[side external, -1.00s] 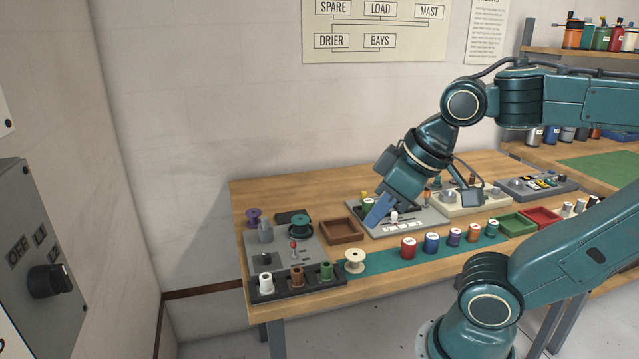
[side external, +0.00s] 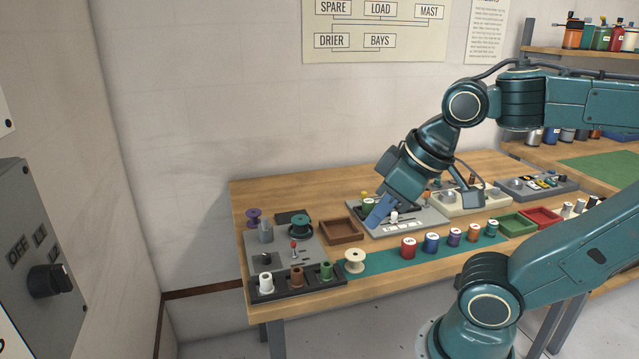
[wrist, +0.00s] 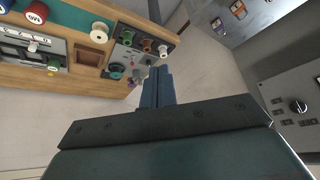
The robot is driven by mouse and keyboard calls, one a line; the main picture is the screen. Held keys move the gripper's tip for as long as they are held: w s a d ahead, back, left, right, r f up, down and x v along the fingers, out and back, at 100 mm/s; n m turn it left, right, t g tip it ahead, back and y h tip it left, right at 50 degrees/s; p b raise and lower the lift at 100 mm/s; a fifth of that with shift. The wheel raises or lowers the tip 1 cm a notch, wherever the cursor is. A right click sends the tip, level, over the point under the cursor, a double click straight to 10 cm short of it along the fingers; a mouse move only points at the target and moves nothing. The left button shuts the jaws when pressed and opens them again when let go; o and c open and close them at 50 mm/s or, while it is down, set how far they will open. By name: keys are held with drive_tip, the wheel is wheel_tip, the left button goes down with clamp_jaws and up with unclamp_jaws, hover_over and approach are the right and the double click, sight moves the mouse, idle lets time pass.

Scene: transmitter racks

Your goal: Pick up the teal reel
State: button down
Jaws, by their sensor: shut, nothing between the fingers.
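A teal reel (side external: 300,223) with wide flanges sits on the grey panel at the left end of the bench. In the wrist view, the teal reel (wrist: 116,71) lies left of my fingers. Another teal, labelled spool (side external: 491,230) stands at the right end of the row on the teal strip. My gripper (side external: 374,222) is shut and empty, over the grey panel in the middle of the bench, well to the right of the wide teal reel. In the wrist view, the blue fingers of my gripper (wrist: 157,72) are together.
A purple reel (side external: 253,217), a grey post (side external: 265,233) and a red-topped lever (side external: 293,247) stand near the teal reel. A brown tray (side external: 342,231) lies between it and my gripper. A cream spool (side external: 355,261) stands in front.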

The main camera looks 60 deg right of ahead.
idle(0.3)
drive_tip(key=c, duration=1.2)
unclamp_jaws()
drive_tip(key=shift+o, duration=0.2)
